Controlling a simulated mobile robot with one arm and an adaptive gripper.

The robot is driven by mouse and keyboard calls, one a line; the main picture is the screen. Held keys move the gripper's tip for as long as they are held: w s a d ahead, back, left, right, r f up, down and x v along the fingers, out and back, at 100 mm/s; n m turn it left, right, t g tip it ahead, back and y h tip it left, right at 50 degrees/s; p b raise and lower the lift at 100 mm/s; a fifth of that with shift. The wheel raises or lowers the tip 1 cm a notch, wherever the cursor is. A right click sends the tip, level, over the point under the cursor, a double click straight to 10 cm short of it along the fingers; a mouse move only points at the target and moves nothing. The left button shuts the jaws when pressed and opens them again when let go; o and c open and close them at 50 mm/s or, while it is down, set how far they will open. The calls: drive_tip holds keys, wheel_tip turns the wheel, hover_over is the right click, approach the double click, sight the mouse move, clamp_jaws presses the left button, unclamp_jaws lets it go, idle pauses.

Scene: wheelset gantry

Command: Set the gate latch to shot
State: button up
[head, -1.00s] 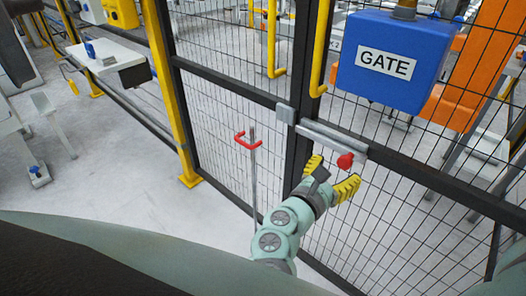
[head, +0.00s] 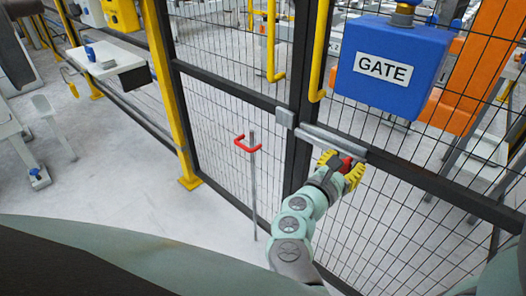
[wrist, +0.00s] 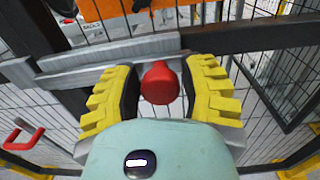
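The gate latch is a grey sliding bar (head: 325,138) on the dark gate rail, with a red knob (head: 346,163) at its right end. A grey keeper block (head: 285,117) sits on the post at the left; in the head view the bar's left end lies close beside it. My gripper (head: 341,167) is at the knob, with yellow padded fingers on either side. In the wrist view the red knob (wrist: 160,82) stands between the open fingers (wrist: 160,95), with a visible gap on each side.
A blue box labelled GATE (head: 390,65) is mounted above the latch. A red-handled rod (head: 250,146) stands against the mesh at left. Yellow handles (head: 320,60) rise above the rail. Mesh panels and dark rails lie close around my arm.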

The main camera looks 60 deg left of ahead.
sight(326, 147)
clamp_jaws()
drive_tip(key=shift+s+a+f+b, duration=0.15)
drive_tip(key=shift+a+f+b, duration=0.25)
drive_tip(key=shift+b, duration=0.75)
drive_tip(key=a+b, duration=0.1)
drive_tip(key=b, duration=0.2)
drive_tip(key=a+b, duration=0.2)
drive_tip(key=b, duration=0.1)
drive_tip(key=s+a+b, duration=0.1)
drive_tip(key=a+b, duration=0.1)
drive_tip(key=b, duration=0.1)
drive_tip(key=shift+s+a+r, duration=0.1)
drive_tip(key=shift+a+r, duration=0.15)
drive_tip(key=shift+r, duration=0.1)
drive_tip(key=shift+d, duration=0.1)
